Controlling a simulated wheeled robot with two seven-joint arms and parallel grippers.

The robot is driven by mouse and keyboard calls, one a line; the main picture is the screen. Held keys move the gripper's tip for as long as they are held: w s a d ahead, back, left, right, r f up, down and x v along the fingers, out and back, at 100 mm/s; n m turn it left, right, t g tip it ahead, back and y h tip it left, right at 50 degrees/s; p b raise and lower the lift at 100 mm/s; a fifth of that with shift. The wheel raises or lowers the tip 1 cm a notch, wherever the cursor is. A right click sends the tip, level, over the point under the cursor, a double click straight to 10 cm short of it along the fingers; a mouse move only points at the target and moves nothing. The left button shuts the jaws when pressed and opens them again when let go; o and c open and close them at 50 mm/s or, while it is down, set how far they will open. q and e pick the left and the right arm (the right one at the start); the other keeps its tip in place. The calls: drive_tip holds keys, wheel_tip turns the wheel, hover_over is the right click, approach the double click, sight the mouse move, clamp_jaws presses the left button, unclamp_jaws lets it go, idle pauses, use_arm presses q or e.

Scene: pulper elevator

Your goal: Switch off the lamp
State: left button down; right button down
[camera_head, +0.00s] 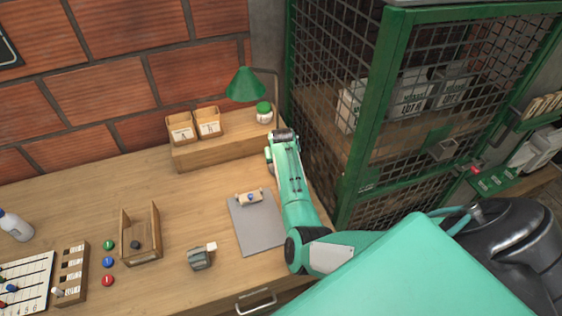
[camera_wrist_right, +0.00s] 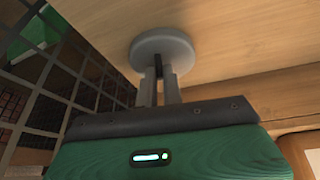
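The lamp has a green cone shade (camera_head: 246,84) and a thin bent arm, and stands at the back right of the workbench against the brick wall. My right arm reaches over the bench's right end, with its gripper (camera_head: 283,131) in front of and below the lamp. In the right wrist view a grey round disc (camera_wrist_right: 162,48), perhaps the lamp's base, lies at the fingertips of the right gripper (camera_wrist_right: 159,74). The fingers are close together with a narrow gap, and a dark thin piece shows between their tips. Whether they grip it is unclear. My left gripper is out of view.
A green mesh cage (camera_head: 372,120) closes off the right side. A clipboard (camera_head: 258,225), a small grey device (camera_head: 200,258) and a wooden holder (camera_head: 154,232) lie on the bench.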

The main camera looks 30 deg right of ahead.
drive_tip(key=shift+s+t, duration=0.25)
drive_tip(key=shift+t, duration=0.25)
drive_tip(key=shift+s+a+f+t+h+p, duration=0.1)
drive_tip(key=shift+s+t+h+p, duration=0.2)
drive_tip(key=shift+t, duration=0.4)
drive_tip(key=shift+s+a+f+t+b, duration=0.1)
drive_tip(key=shift+s+t+b, duration=0.1)
drive_tip(key=shift+t, duration=0.25)
drive_tip(key=shift+s+f+t+b, duration=0.1)
drive_tip(key=shift+t+b, duration=0.1)
drive_tip(key=shift+t, duration=0.25)
drive_tip(key=shift+s+t+h+b, duration=0.15)
drive_tip(key=shift+t+h+b, duration=0.3)
drive_tip(key=shift+t, duration=0.25)
drive_tip(key=shift+r, duration=0.1)
drive_tip(key=c, duration=1.5)
unclamp_jaws()
drive_tip(key=shift+c, duration=0.2)
